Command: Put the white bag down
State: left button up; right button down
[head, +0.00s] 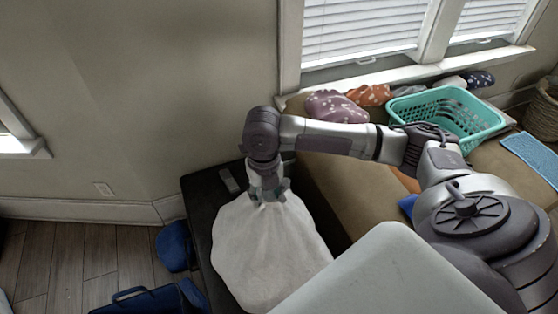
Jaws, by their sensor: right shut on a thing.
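The white bag (262,250) hangs from or rests under my right gripper (268,196), over the dark tabletop (200,190). The right gripper points down and is shut on the gathered top of the bag. The bag is wide and rounded below the grip and covers much of the dark surface. I cannot tell whether its underside touches that surface. Its lower right part is hidden behind a pale panel in the foreground. My left gripper is not in the view.
A remote-like object (229,180) lies on the dark surface behind the bag. A teal basket (447,110) and folded cloths (335,106) are on the brown couch (352,195). Blue bags (150,301) lie on the wood floor at the left.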

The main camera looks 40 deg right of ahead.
jog(key=w+f, duration=0.1)
jog(key=w+a+f, duration=0.1)
jog(key=w, duration=0.3)
jog(key=shift+a+f, duration=0.4)
jog(key=shift+f+p, duration=0.4)
jog(key=shift+f, duration=1.6)
jog(key=c, duration=0.5)
grip_release()
jog(key=shift+s+f, duration=0.15)
jog(key=shift+s, duration=0.05)
notch_tip(320, 180, up, 12)
jog(key=shift+r+b, duration=0.1)
jog(key=shift+b, duration=0.4)
